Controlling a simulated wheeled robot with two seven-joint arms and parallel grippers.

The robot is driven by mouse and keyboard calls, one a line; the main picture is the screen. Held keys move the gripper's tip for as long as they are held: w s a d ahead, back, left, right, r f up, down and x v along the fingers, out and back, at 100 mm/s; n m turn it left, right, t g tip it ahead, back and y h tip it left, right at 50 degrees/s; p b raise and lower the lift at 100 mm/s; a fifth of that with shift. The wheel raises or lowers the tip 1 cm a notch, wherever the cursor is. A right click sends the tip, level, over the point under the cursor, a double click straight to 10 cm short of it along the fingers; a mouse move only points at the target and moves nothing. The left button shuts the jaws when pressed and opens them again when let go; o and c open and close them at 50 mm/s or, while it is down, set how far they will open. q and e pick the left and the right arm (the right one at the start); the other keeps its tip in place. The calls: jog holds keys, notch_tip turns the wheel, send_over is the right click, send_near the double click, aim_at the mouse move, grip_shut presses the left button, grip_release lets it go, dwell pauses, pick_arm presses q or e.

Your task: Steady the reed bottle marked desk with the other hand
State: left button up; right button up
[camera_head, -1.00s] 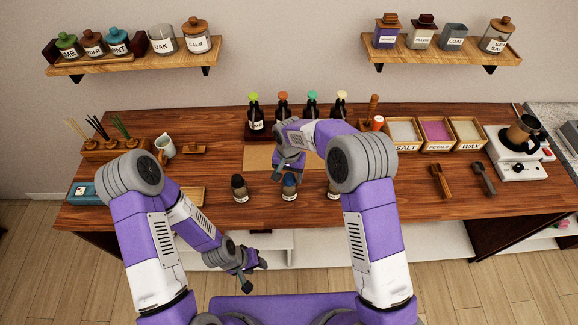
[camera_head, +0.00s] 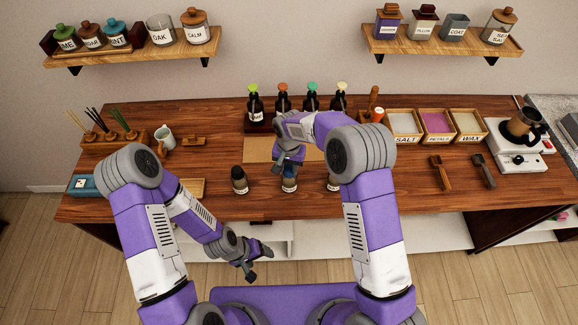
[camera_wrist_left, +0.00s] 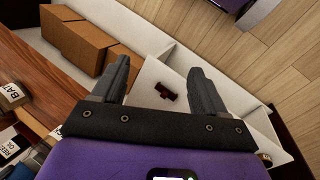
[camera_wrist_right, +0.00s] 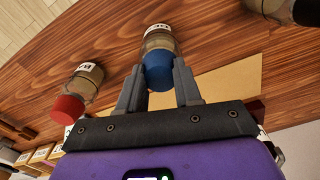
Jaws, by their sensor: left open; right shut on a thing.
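The bottle with a blue cap (camera_wrist_right: 158,70) stands on the wooden table, its label partly legible as "DE" in the right wrist view. It also shows in the head view (camera_head: 289,185), at the table's front middle. My right gripper (camera_wrist_right: 160,82) is shut on its blue cap from above. In the head view, this gripper (camera_head: 289,168) hides part of the cap. My left gripper (camera_head: 260,266) is open and empty, low in front of the table's front edge. Its two fingers (camera_wrist_left: 155,85) stand wide apart in the left wrist view, away from the bottle.
A dark-capped bottle (camera_head: 240,182) stands left of it, and a red-capped bottle (camera_wrist_right: 80,92) right of it. Several pump bottles (camera_head: 283,103) stand behind. A reed holder (camera_head: 115,142) is at the back left. Brown boxes (camera_wrist_left: 80,45) sit on a white shelf under the table.

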pick_arm(q)
jog(key=shift+o, duration=0.9)
jog(key=d+n+h, duration=0.1)
jog(key=w+d+n+h, duration=0.1)
jog(key=d+n, duration=0.1)
jog(key=d+f+n, duration=0.1)
jog(key=d+n, duration=0.1)
jog(key=shift+w+h, duration=0.35)
jog(key=shift+h, duration=0.05)
jog(key=w+r+n+t+h, duration=0.1)
jog(key=w+n, duration=0.2)
jog(key=n, duration=0.1)
jog(key=w+d+r+n+t+h, duration=0.1)
jog(key=w+n+t, duration=0.1)
jog(key=w+n, duration=0.1)
jog(key=w+d+r+n+t+h, duration=0.1)
jog(key=w+r+n+t, duration=0.1)
jog(key=w+n, duration=0.2)
jog(key=shift+w+d+n+h, duration=0.3)
jog(key=shift+w+h, duration=0.1)
jog(key=shift+w, duration=0.3)
jog(key=n+t, duration=0.3)
jog(key=n, duration=0.3)
send_near(283, 186)
jog(key=shift+x, duration=6.25)
jog(key=shift+w, duration=0.1)
jog(key=shift+c, duration=0.3)
jog(key=shift+a, duration=0.1)
jog(key=c, duration=0.8)
jog(key=shift+c, duration=0.8)
